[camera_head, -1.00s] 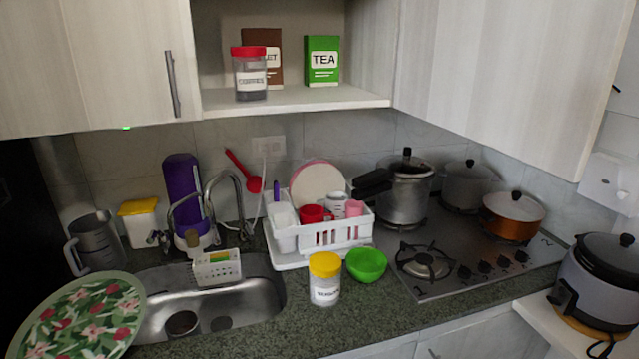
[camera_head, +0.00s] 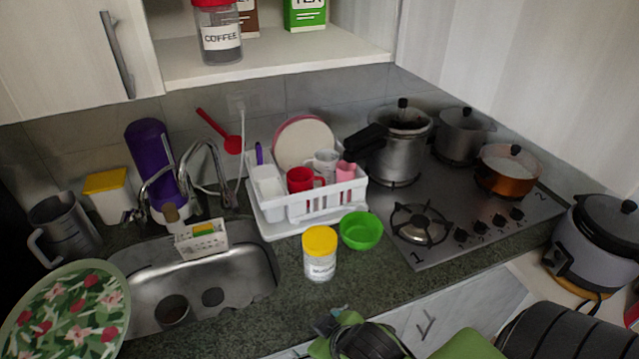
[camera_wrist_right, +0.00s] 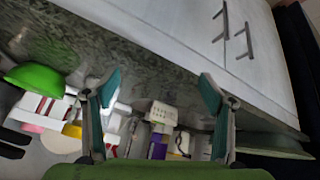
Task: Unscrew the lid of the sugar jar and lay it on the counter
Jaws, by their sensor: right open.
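The sugar jar (camera_head: 319,268) stands upright on the counter, clear with a white label. Its yellow lid (camera_head: 320,240) sits on top. My right gripper (camera_head: 331,320) is at the bottom of the head view, lower than and in front of the jar, apart from it. In the right wrist view its two teal-tipped fingers (camera_wrist_right: 157,93) are spread wide with nothing between the tips. I cannot clearly pick out the jar in that view. My left gripper is not in view.
A green bowl (camera_head: 361,230) stands right beside the jar, with the white dish rack (camera_head: 314,207) behind. The sink (camera_head: 200,292) is to the left and the gas stove (camera_head: 459,222) to the right. Bare counter (camera_head: 281,326) lies in front of and left of the jar.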

